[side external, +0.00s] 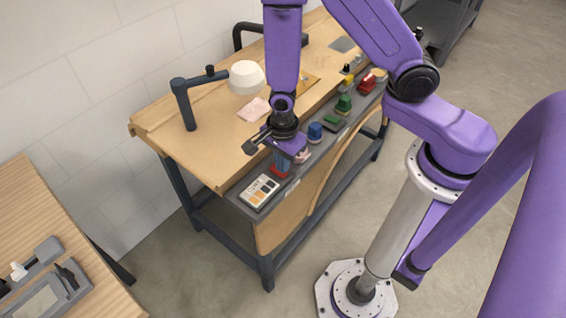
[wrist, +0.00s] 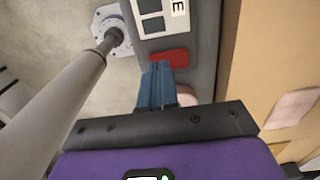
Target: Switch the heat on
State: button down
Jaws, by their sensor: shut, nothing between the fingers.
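A grey control strip (side external: 236,193) runs along the front edge of the wooden workbench and carries several coloured controls. No label naming the heat can be read. My gripper (side external: 281,170) is over the near end of the strip, its blue fingers pointing down, shut and empty. The fingertips are at a red block (side external: 291,178); whether they touch it cannot be told. In the wrist view the shut fingers (wrist: 157,68) end beside the red block (wrist: 172,55) and partly cover it. A white plate with orange and dark squares (side external: 259,191) lies nearer the strip's end.
A pink control (side external: 302,156), a blue knob (side external: 315,131), green controls (side external: 344,104) and another red one (side external: 367,84) follow along the strip. A white round object (side external: 246,77) and a dark post (side external: 187,105) stand on the bench. A second wooden table (side external: 40,215) is at left.

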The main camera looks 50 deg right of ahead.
aim_at(273, 166)
jog(key=shift+f, duration=0.5)
dwell(0.3)
dwell(0.4)
jog(key=shift+w+r, duration=0.25)
jog(key=shift+w, duration=0.45)
jog(key=shift+r, duration=0.1)
notch_tip(273, 166, up, 14)
jog(key=w, duration=0.2)
dwell(0.8)
